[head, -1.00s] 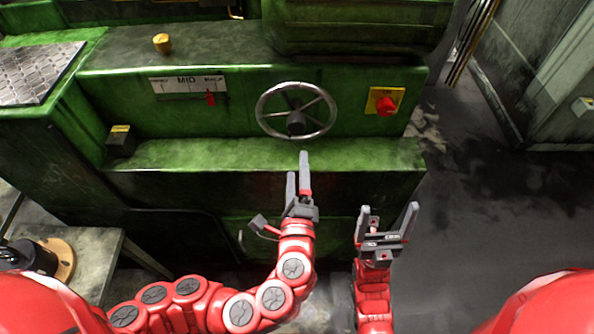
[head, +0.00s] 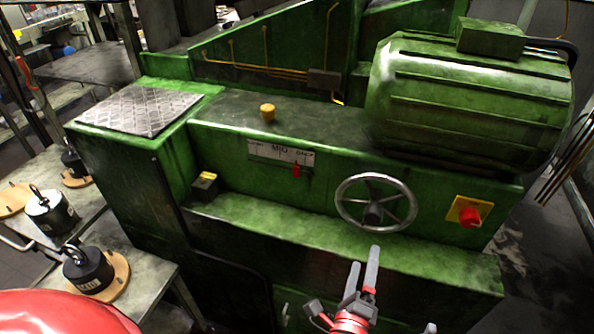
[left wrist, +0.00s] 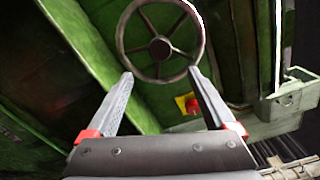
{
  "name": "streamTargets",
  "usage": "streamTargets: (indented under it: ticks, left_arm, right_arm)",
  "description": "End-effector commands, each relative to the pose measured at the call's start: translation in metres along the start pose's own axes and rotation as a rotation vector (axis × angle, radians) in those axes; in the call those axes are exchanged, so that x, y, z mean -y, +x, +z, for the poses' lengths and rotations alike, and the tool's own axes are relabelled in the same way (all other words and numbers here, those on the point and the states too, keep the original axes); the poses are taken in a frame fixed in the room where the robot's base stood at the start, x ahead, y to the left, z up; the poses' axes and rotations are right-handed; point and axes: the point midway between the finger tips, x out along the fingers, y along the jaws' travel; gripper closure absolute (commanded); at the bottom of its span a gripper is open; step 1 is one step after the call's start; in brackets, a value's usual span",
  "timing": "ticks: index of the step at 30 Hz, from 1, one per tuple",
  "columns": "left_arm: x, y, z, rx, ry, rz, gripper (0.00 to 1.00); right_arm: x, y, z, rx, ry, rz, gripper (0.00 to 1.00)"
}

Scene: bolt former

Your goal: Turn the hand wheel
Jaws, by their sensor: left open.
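The hand wheel (head: 376,203) is a round metal rim with spokes and a dark hub on the front of the green machine. It also shows in the left wrist view (left wrist: 160,47), just beyond my fingertips. My left gripper (head: 364,262) is below the wheel in the head view, apart from it as far as I can tell. In the left wrist view its two fingers (left wrist: 160,75) are spread and empty, pointing toward the lower part of the rim.
A red knob (head: 470,217) on a yellow plate is right of the wheel. A green ledge (head: 300,226) runs below the wheel. Black weights (head: 88,270) stand on a bench at left.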

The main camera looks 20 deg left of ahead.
Motion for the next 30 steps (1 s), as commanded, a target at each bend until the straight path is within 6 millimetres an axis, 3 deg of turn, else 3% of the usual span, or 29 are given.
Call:
streamTargets:
  ticks: [15,17,24,30]
  left_arm:
    - [0.001,-0.002,0.000,-0.002,0.034,0.001,0.12]
    - [0.002,-0.005,0.000,-0.003,0.123,0.004,0.12]
    - [0.003,-0.031,0.000,-0.009,0.773,0.002,0.12]
    - [0.002,-0.036,0.002,0.003,1.039,0.000,0.12]
  right_arm:
    - [0.000,0.002,0.000,0.000,0.000,0.000,0.12]
    - [0.000,0.007,-0.001,0.000,0.000,0.000,0.12]
    - [-0.002,0.029,-0.005,0.000,0.000,0.000,0.12]
    - [-0.002,0.033,-0.005,0.000,0.000,0.000,0.12]
